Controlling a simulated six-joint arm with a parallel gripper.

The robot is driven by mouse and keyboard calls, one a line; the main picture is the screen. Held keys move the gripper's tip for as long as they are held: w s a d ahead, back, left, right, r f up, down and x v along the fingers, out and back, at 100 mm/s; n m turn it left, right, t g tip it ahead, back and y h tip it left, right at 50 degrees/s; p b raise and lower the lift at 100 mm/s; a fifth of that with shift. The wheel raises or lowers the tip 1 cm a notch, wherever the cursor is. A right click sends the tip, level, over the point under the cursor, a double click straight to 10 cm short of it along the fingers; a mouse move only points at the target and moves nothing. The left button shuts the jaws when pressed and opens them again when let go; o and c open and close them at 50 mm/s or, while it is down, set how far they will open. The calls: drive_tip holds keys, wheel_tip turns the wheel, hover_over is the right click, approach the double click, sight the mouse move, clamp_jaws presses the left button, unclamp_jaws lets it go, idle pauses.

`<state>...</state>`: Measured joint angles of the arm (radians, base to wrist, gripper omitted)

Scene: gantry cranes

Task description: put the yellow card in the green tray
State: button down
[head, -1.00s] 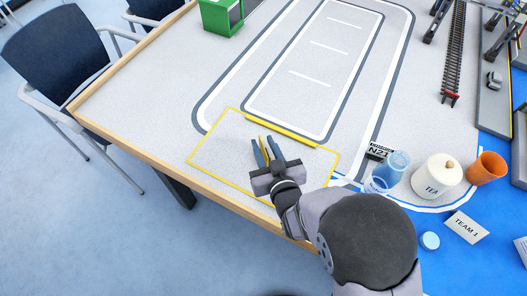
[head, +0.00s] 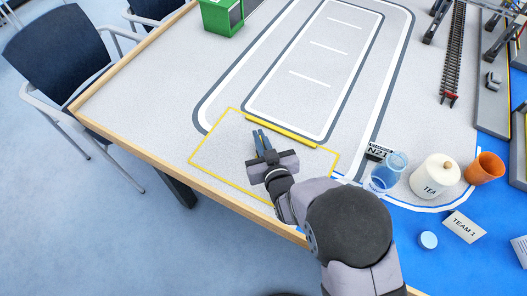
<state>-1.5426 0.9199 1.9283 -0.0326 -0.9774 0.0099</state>
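My gripper (head: 261,132) is over the yellow-outlined rectangle near the table's front edge. Its two blue-grey fingers are close together, nearly parallel. The yellow card is not distinctly visible now; it seems hidden between the fingers, where its thin yellow edge showed a second ago. No open green tray is plain to see. The only green thing is a box-like container (head: 213,19) with a dark side, at the top of the view, far from my gripper.
A clear blue cup (head: 389,170), a white TEA jar (head: 434,176), an orange cup (head: 487,167) and a TEAM 1 card (head: 464,227) stand at the right. An N21 plate (head: 378,152) lies near the cup. The table between my gripper and the green container is clear.

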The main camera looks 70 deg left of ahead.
drive_tip(key=shift+r, duration=0.1)
drive_tip(key=shift+r+b, duration=0.45)
drive_tip(key=shift+r, duration=4.45)
